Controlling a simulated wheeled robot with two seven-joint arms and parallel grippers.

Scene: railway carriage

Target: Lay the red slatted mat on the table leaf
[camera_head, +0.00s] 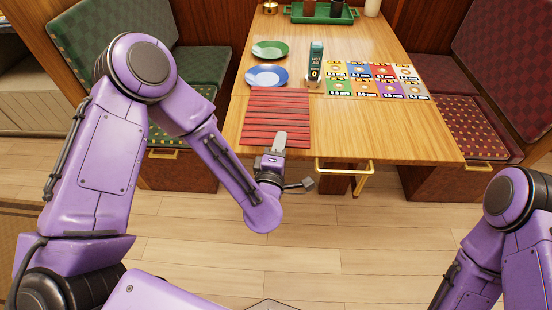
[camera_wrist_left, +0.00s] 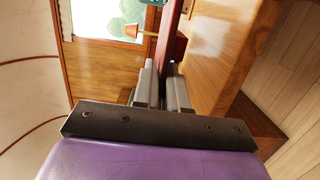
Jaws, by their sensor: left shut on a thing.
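The red slatted mat (camera_head: 272,108) is flat and spread out over the left part of the table leaf (camera_head: 370,130). Whether it rests on the wood or is held just above it, I cannot tell. My left gripper (camera_head: 279,141) is shut on the mat's near edge, at the table's front edge. In the left wrist view the mat shows edge-on as a thin red strip (camera_wrist_left: 171,28) between the two fingers (camera_wrist_left: 162,82). My right arm shows at the lower right of the head view, but its gripper is out of view.
A blue plate (camera_head: 267,76) stands just behind the mat, with a green plate (camera_head: 270,50) beyond. A dark green upright object (camera_head: 315,62) and a colourful card sheet (camera_head: 375,80) are to the right. A green tray (camera_head: 321,15) is at the back. The leaf's right side is clear.

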